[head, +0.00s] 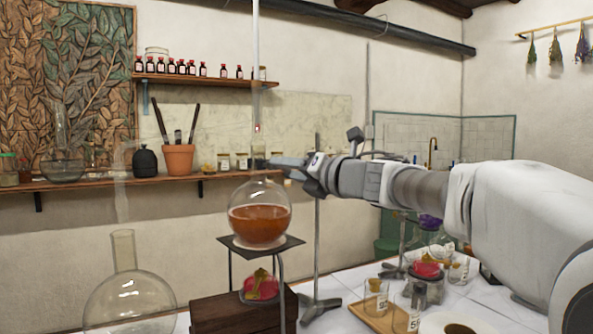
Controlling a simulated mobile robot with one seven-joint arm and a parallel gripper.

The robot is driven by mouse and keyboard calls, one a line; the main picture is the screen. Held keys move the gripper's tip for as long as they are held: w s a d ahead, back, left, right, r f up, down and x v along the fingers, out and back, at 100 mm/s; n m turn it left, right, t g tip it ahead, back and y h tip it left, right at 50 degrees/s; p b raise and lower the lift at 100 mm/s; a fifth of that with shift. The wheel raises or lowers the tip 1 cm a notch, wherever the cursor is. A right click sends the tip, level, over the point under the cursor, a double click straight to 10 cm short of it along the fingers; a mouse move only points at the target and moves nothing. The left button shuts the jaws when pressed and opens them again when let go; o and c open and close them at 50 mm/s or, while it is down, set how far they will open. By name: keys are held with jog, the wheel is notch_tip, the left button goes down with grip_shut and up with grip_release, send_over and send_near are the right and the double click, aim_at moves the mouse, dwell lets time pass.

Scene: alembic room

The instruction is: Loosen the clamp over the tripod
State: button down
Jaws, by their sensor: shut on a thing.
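A round glass flask (259,213) with amber liquid sits on the dark plate of the tripod (232,246). A small red burner (262,287) with a brass-coloured part is under the plate. A grey stand rod (317,235) rises just right of the tripod from a dark foot (319,308). My gripper (266,161) reaches in from the right at the height of the flask's neck, above the bulb. It is shut on a small dark part there, apparently the clamp. The clamp's shape and screw are mostly hidden by the gripper.
A clear empty flask (130,300) stands at the lower left. A wooden tray (375,314) with labelled jars is at the right front. A wall shelf (100,183) with a pot of tools runs behind the flask. A pale vertical tube (256,60) rises above the gripper.

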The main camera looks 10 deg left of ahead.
jog(key=shift+r, duration=0.1)
jog(key=shift+c, duration=2)
grip_release()
jog(key=p+v, duration=0.1)
jog(key=v, duration=1.6)
jog(key=shift+p, duration=0.4)
jog(key=shift+s+d, duration=0.1)
jog(key=shift+s, duration=0.05)
